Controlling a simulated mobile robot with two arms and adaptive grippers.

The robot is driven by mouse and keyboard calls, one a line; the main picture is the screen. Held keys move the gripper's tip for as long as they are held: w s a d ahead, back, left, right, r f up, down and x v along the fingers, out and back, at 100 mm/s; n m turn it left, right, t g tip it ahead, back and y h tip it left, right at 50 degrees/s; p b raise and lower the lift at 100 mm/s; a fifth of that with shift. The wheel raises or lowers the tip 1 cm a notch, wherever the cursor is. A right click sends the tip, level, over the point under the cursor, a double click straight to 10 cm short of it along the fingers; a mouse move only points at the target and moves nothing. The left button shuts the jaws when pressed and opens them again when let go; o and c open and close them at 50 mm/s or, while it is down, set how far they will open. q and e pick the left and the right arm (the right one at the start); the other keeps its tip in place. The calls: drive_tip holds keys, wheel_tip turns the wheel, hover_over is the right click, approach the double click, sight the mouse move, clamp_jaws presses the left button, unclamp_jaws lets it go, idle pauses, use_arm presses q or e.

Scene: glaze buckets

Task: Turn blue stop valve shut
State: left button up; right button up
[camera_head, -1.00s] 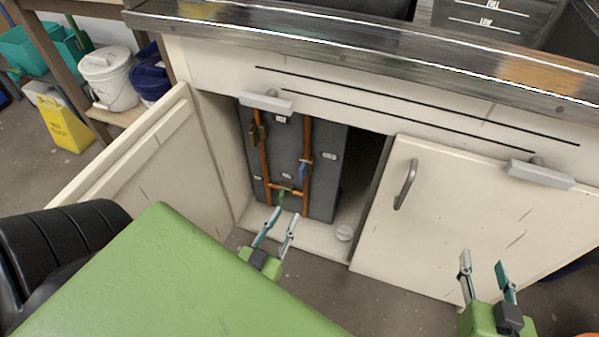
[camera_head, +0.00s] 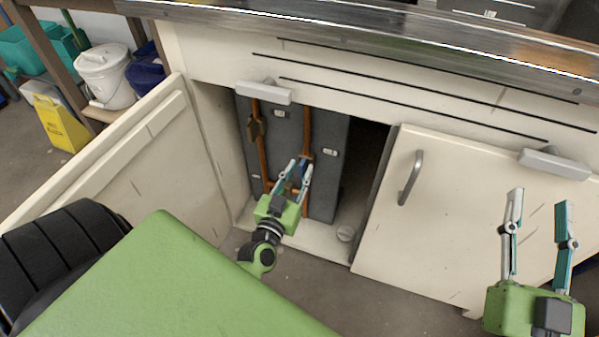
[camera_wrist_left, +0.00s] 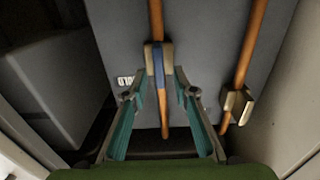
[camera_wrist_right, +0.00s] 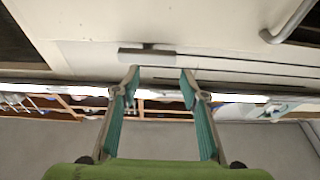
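The blue stop valve (camera_wrist_left: 158,66) sits on a copper pipe in the open cabinet. In the left wrist view its blue lever lies along the pipe, with a brass body behind it. In the head view the valve is largely hidden by my left gripper (camera_head: 299,165). That gripper is open, and in the left wrist view its fingertips (camera_wrist_left: 160,84) stand either side of the lever's line. I cannot tell whether they touch it. My right gripper (camera_head: 540,198) is open and empty before the closed right door; its fingertips (camera_wrist_right: 160,76) show nothing between them.
A second valve with a brass-coloured handle (camera_wrist_left: 236,104) is on the neighbouring pipe. The open left door (camera_head: 130,170) and closed right door (camera_head: 450,220) flank the opening.

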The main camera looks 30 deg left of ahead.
use_arm(q)
drive_tip(key=shift+w+a, duration=0.1)
drive_tip(key=shift+w, duration=0.2)
use_arm(e)
drive_tip(key=shift+s+r, duration=0.1)
drive_tip(key=shift+r, duration=0.3)
use_arm(q)
clamp_jaws()
use_arm(e)
drive_tip(key=shift+f, duration=0.1)
